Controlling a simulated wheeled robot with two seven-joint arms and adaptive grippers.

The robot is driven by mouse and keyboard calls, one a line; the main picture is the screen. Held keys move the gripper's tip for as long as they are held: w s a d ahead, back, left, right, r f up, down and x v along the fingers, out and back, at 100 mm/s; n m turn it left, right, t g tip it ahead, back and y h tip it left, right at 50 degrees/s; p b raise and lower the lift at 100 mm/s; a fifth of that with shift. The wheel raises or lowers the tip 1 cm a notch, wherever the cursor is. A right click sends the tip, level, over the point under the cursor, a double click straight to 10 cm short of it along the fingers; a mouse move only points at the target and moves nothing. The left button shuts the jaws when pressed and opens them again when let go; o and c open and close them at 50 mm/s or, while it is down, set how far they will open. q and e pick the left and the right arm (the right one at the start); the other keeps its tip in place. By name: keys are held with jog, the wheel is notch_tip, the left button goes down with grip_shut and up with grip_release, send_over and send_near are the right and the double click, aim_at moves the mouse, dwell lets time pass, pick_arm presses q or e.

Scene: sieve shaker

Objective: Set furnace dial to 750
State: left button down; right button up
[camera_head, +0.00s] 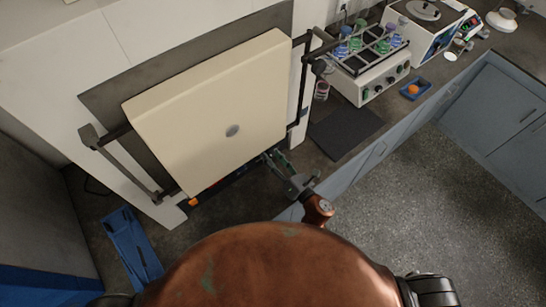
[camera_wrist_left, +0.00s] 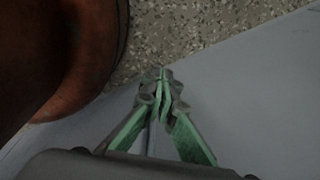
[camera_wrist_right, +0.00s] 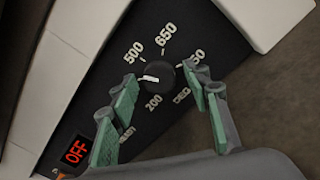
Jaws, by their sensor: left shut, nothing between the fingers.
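The furnace (camera_head: 210,115) stands at the left in the head view, its cream front facing me. In the right wrist view its black dial (camera_wrist_right: 157,75) sits on a dark panel among the marks 200, 500, 650 and one partly hidden ending in 50. The dial's white pointer faces left, below the 500 mark. A red display (camera_wrist_right: 77,151) reads OFF. My right gripper (camera_wrist_right: 160,79) is open, its fingers on either side of the dial with nothing visibly gripped. It also shows at the furnace's lower right in the head view (camera_head: 282,172). My left gripper (camera_wrist_left: 164,85) is shut and empty.
A shaker with flasks (camera_head: 368,82) and a dark mat (camera_head: 345,130) lie on the counter to the right. A small blue tray (camera_head: 414,89) holds an orange thing. The speckled floor is clear at right.

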jog(key=v, duration=1.2)
